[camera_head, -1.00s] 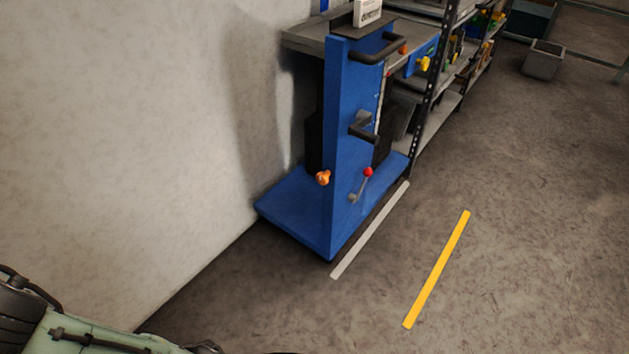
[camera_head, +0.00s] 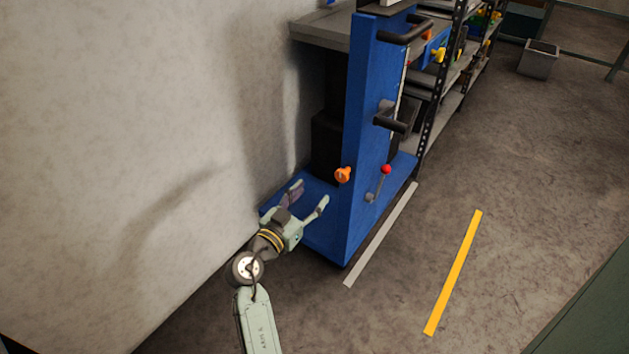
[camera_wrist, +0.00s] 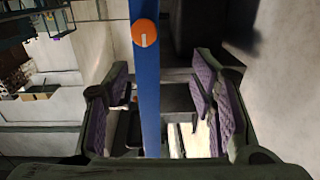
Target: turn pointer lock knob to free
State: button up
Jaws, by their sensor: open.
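The pointer lock knob is likely the orange knob (camera_head: 343,175) on the narrow left edge of the blue machine column (camera_head: 365,120). In the wrist view the orange knob (camera_wrist: 145,33) shows a pale line on its face, near the top, above the space between the fingers. My gripper (camera_head: 311,194) is open and empty, to the left of and a little below the knob in the head view, apart from it. In the wrist view the open fingers (camera_wrist: 163,98) have purple ridged pads and the blue column edge runs between them in the picture.
A red-tipped lever (camera_head: 386,170) and a dark handle (camera_head: 388,122) are on the column's right face. The blue base plate (camera_head: 318,232) spreads below. A pale wall (camera_head: 130,130) stands left. Shelves stand behind right. Floor with a yellow stripe (camera_head: 453,272) is clear at right.

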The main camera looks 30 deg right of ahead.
aim_at(341, 176)
jog(key=shift+g, duration=0.4)
jog(key=p+x, duration=0.1)
jog(key=x, duration=0.2)
jog(key=s+p+x, duration=0.1)
jog(key=x, duration=0.7)
jog(key=shift+s+d+f+p, duration=0.35)
jog(key=shift+d+p, duration=0.05)
jog(key=shift+d, duration=0.1)
jog(key=c, duration=1.1)
